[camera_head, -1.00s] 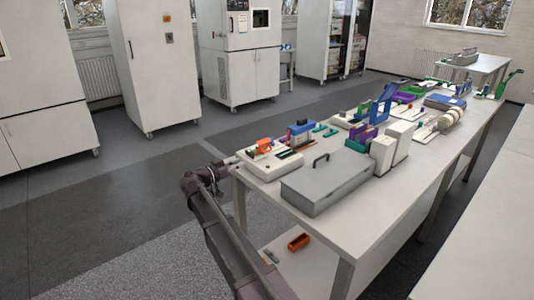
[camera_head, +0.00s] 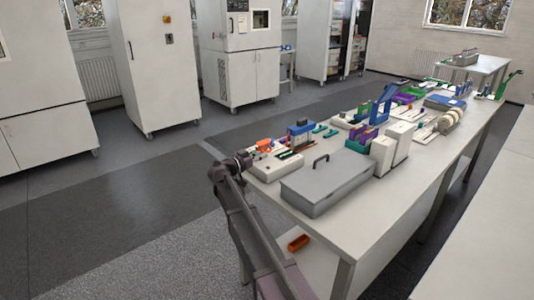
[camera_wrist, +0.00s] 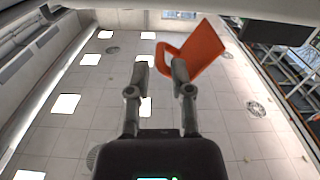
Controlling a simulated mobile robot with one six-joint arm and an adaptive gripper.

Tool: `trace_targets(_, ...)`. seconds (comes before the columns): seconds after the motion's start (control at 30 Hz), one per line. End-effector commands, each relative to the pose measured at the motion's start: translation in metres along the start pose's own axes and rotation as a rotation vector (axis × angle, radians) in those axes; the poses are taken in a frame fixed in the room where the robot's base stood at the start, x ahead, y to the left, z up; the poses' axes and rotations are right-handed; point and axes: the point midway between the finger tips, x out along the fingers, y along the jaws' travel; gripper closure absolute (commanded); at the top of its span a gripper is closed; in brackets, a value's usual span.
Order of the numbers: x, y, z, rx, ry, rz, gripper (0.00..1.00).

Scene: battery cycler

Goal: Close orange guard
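The orange guard (camera_wrist: 203,48) fills the upper middle of the wrist view as a tilted flat panel with a loop handle at its left. My gripper (camera_wrist: 162,66) is open, its fingers apart, with the handle's loop showing between the fingertips in the picture. I cannot tell whether they touch it. In the head view the guard (camera_head: 264,144) is a small orange shape over the white device (camera_head: 272,168) at the table's near left corner. My wrist is just left of that device and hides part of it. The guard's hinge is not clear.
A grey lidded case (camera_head: 325,183) stands right of the device, and a blue-topped unit (camera_head: 301,133) behind it. White boxes (camera_head: 383,156) stand beyond the case. An orange bin (camera_head: 299,243) lies on the lower shelf. The floor left of the table is clear.

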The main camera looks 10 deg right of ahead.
Motion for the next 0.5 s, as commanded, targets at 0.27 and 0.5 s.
trace_targets(0.27, 0.029, -0.001, 0.000, 0.000, 0.000, 0.000, 0.72)
trace_targets(0.5, 0.034, 0.000, 0.000, 0.000, 0.000, -0.001, 0.72)
